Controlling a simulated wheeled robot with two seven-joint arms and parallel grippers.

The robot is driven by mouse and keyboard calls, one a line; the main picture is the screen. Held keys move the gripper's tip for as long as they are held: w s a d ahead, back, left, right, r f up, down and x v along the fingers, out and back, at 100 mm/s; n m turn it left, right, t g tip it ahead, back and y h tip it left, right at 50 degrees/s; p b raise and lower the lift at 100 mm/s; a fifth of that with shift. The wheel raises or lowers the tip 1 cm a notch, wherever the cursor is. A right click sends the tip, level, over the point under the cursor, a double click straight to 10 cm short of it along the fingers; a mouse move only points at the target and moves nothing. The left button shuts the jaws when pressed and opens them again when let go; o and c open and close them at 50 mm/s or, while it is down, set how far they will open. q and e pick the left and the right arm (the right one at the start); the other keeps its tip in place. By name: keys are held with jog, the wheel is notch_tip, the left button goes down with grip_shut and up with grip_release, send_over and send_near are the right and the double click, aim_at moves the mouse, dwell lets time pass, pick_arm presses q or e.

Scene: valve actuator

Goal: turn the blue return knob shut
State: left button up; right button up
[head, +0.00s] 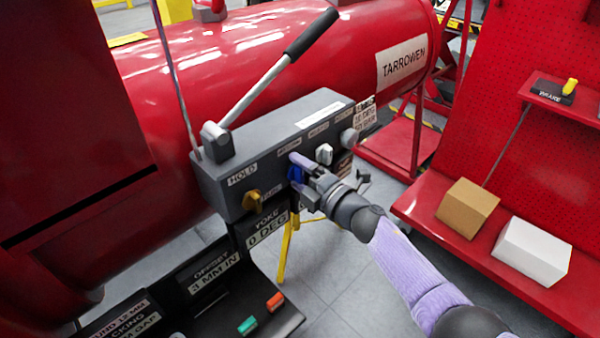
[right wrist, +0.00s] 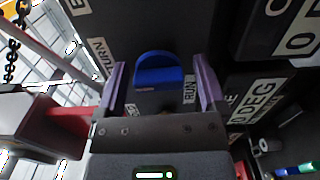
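The blue return knob (head: 295,174) is on the front face of a grey control box (head: 225,193), between a yellow knob (head: 252,200) and a white knob (head: 324,153). My right gripper (head: 304,176) is at the blue knob and partly hides it in the head view. In the right wrist view the blue knob (right wrist: 158,68) lies between the two purple fingers of my right gripper (right wrist: 161,82). The fingers are apart, with a visible gap on each side of the knob. Labels reading TURN and RUN flank it. My left gripper is not in view.
A long lever with a black handle (head: 311,32) rises from the box's left end. Behind is a red tank (head: 200,75). Below left is a dark tray with a green piece (head: 247,325) and an orange piece (head: 275,301). A red shelf (head: 425,205) with boxes stands right.

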jog(key=shift+d, duration=0.1)
jog(key=p+v, duration=0.3)
jog(key=v, duration=0.6)
jog(key=shift+s+d, duration=0.2)
jog(key=shift+s, duration=0.1)
